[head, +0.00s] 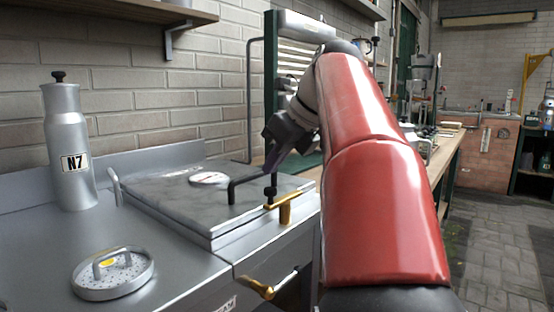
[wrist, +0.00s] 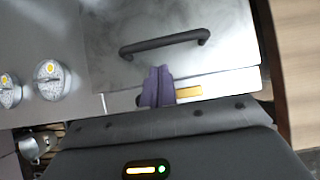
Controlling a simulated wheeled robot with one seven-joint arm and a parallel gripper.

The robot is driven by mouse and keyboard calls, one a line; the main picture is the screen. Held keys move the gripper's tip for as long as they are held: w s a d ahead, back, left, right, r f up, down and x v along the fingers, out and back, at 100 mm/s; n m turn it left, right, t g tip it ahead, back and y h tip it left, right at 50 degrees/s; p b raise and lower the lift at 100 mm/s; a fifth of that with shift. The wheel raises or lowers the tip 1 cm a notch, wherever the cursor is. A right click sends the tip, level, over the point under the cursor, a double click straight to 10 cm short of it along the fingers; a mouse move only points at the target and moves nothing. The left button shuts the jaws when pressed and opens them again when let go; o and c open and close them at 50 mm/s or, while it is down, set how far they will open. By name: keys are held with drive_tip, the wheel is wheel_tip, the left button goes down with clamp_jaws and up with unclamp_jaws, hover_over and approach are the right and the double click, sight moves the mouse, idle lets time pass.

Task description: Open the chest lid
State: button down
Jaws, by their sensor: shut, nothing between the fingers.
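The chest lid (head: 165,195) is a flat grey square panel lying level and closed on the steel counter. Its dark bar handle (wrist: 165,43) stands near the front edge and also shows in the head view (head: 240,184). A brass latch (head: 286,210) sits at the lid's front edge; it shows beside my fingers in the wrist view (wrist: 188,92). My gripper (wrist: 158,72) has its purple fingers together and empty, over the lid's front edge, between the handle and my wrist. In the head view it (head: 270,168) is partly hidden by my red arm.
A steel bottle marked N7 (head: 68,150) stands on the counter at the left. A round perforated strainer (head: 112,272) lies in front of it. A brass handle (head: 262,288) projects from the counter front. A brick wall closes the back; a wooden bench (head: 452,150) lies beyond my arm.

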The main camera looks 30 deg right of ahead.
drive_tip(key=b+x, duration=0.1)
drive_tip(key=x, duration=0.4)
drive_tip(key=shift+w+f, duration=0.1)
drive_tip(key=shift+f, duration=0.05)
